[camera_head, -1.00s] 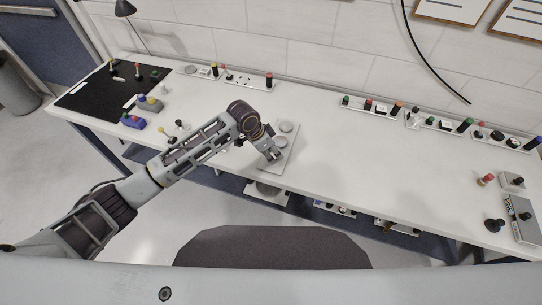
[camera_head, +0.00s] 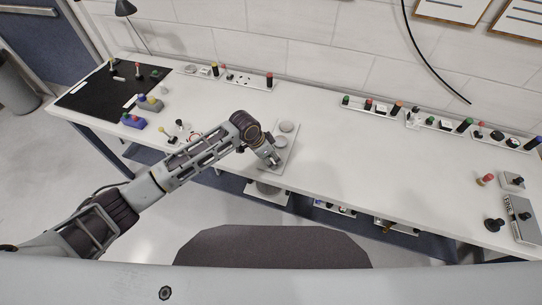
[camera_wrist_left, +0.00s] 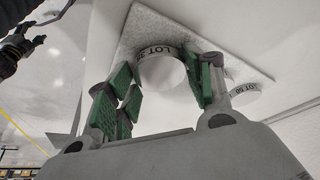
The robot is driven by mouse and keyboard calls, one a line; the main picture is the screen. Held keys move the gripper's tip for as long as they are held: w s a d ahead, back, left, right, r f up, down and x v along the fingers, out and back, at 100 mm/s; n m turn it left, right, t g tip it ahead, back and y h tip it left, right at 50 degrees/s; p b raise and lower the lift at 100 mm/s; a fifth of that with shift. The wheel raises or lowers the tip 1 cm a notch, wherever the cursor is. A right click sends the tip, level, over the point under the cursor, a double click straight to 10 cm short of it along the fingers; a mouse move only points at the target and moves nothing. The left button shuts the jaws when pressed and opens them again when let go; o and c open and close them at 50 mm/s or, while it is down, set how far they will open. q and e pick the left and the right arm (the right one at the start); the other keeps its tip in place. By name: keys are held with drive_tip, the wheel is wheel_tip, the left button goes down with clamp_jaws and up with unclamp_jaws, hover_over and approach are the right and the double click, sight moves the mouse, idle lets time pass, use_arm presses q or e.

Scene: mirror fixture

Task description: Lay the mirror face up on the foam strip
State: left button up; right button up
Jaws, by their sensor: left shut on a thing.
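The foam strip (camera_head: 288,148) is a pale grey rectangle on the bench near its front edge; it also shows in the wrist view (camera_wrist_left: 140,22). My left gripper (camera_head: 272,162) is over its near part. In the wrist view the green-padded fingers (camera_wrist_left: 165,85) are shut around a round pale piece, taken as the mirror (camera_wrist_left: 163,72), with a band lettered "LOT 3" and the rest cut off. I cannot tell whether it touches the strip. A second round piece (camera_head: 287,127) marked "LOT 50" is on the strip's far part; it also shows in the wrist view (camera_wrist_left: 243,95).
A black mat (camera_head: 95,98) with small items lies at the left. Racks of coloured knobs (camera_head: 385,108) line the back. A grey box (camera_head: 522,222) stands at the right. The bench right of the strip is clear. A dark part at the wrist view's upper left is unclear.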

use_arm(q)
drive_tip(key=shift+f, duration=0.1)
drive_tip(key=o, duration=1.1)
drive_tip(key=shift+v, duration=6.1)
